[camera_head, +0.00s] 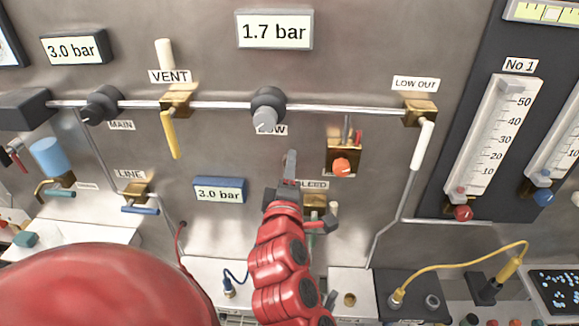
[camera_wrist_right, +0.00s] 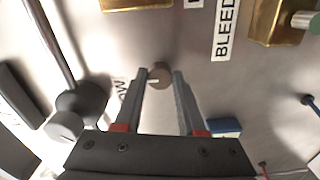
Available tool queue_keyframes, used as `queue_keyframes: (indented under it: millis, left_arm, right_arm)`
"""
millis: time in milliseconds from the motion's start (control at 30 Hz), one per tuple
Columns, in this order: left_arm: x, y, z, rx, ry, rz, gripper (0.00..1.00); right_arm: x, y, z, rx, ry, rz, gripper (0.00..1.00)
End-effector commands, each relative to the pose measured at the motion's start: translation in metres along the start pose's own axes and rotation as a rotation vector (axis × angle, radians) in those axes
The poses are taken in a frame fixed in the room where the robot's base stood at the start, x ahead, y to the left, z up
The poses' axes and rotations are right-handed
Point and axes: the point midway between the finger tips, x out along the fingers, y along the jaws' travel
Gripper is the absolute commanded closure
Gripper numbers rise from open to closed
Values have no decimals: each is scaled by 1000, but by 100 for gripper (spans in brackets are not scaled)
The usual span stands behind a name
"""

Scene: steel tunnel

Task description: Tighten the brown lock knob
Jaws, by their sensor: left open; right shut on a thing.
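The brown lock knob (camera_wrist_right: 160,76) shows in the right wrist view as a small round knob with a pale mark, on the steel panel. My right gripper (camera_wrist_right: 161,77) has its two grey fingers on either side of the knob and is shut on it. In the head view, my right gripper (camera_head: 291,165) reaches up to the panel between the grey LOW knob (camera_head: 267,118) and the BLEED label (camera_head: 316,185). It hides the brown knob there. My left gripper does not show; a large red arm part fills the lower left.
A brass block with an orange knob (camera_head: 341,166) sits right of my gripper, and the brass BLEED valve (camera_head: 315,205) is close to its wrist. A blue 3.0 bar display (camera_head: 219,190) is to the left. A steel pipe (camera_head: 220,105) runs above.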

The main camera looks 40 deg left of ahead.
Motion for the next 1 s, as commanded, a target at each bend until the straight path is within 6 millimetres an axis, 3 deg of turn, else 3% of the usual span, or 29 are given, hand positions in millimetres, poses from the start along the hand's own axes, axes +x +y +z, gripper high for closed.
queue_keyframes:
  millis: [200, 233, 367, 767, 1000]
  left_arm:
    - [0, 0, 0, 0, 0, 0, 28]
    - [0, 0, 0, 0, 0, 0, 28]
    - [0, 0, 0, 0, 0, 0, 28]
    - [-3, 0, 0, 0, 0, 0, 28]
    - [-17, 1, 3, 0, 0, 0, 28]
  right_arm:
    - [0, -1, 0, -1, 0, -1, 100]
    - [0, -1, 0, -1, 0, -2, 55]
    - [0, -1, 0, 0, 0, -1, 32]
    - [-5, -1, 0, 1, -1, 0, 31]
    - [-40, -2, -1, 1, 5, 7, 31]
